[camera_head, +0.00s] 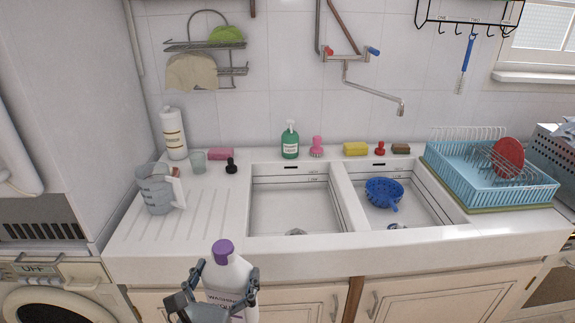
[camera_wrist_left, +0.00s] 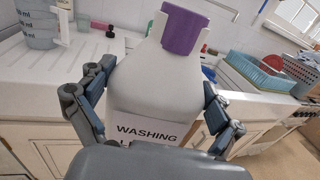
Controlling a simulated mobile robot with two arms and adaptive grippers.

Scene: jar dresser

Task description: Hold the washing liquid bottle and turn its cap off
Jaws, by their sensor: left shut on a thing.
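The washing liquid bottle (camera_head: 232,274) is white with a printed label, upright, in front of the counter's front edge at the bottom of the head view. Its purple cap (camera_head: 222,251) sits on its neck. My left gripper (camera_head: 226,277) is shut on the bottle, one finger on each side. In the left wrist view the bottle (camera_wrist_left: 158,82) fills the middle, with "WASHING" on its label and the purple cap (camera_wrist_left: 183,30) at the top. The fingers of my left gripper (camera_wrist_left: 155,100) flank its body. The bottle's lower part is hidden by the gripper. My right gripper is not in view.
The white double-sink counter (camera_head: 190,268) lies just behind the bottle. A measuring jug (camera_head: 155,190) stands on the left drainboard. A blue strainer (camera_head: 383,192) is in the right basin, and a blue dish rack (camera_head: 490,185) stands at right. Much of the left drainboard is clear.

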